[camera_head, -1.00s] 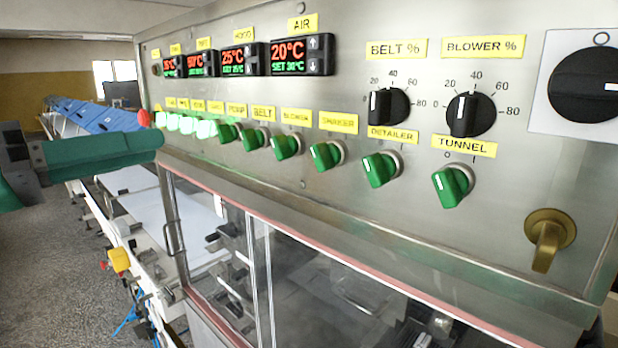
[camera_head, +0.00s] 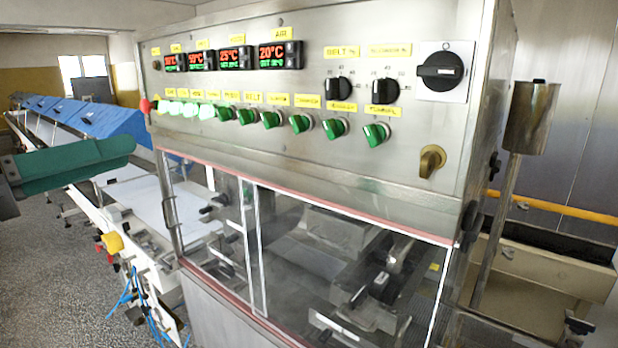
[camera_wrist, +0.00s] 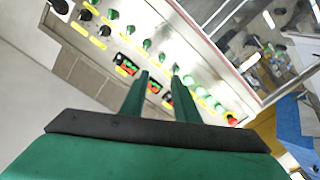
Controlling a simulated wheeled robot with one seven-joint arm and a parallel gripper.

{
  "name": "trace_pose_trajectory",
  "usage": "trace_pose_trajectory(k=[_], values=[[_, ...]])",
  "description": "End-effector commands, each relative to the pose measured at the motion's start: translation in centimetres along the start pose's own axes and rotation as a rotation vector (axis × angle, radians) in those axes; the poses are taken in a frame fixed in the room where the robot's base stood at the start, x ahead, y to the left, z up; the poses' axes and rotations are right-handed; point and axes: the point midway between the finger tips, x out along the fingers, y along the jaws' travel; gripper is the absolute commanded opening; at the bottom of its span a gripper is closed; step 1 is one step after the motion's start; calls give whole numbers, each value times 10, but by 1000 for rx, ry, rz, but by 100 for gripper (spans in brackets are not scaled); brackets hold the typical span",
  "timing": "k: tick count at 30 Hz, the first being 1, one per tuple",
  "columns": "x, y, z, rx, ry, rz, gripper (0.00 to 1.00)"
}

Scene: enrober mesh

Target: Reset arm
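My gripper (camera_wrist: 161,76) shows in the wrist view as two green fingers with a clear gap between them. Nothing is held between them. The control panel (camera_head: 230,90) of a steel machine lies beyond the fingertips, apart from them. A green part of my arm (camera_head: 75,164) reaches in from the left edge in the head view, left of the panel. The panel has a row of green switches (camera_head: 301,123), some of them lit, two black dials (camera_head: 338,88) and red-green temperature displays (camera_head: 279,54).
Below the panel is a clear window (camera_head: 300,250) over the machine's inside. A white conveyor (camera_head: 140,205) with blue covers (camera_head: 110,118) runs back at left. A yellow-red button box (camera_head: 112,243) sits on its side. A steel post (camera_head: 500,220) stands at right. Grey floor (camera_head: 50,260) is open at left.

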Motion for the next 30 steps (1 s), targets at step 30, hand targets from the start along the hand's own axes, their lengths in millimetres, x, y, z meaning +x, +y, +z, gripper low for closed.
trace_pose_trajectory(k=[30], values=[[106, -232, 201, -323, 346, -189, 28]])
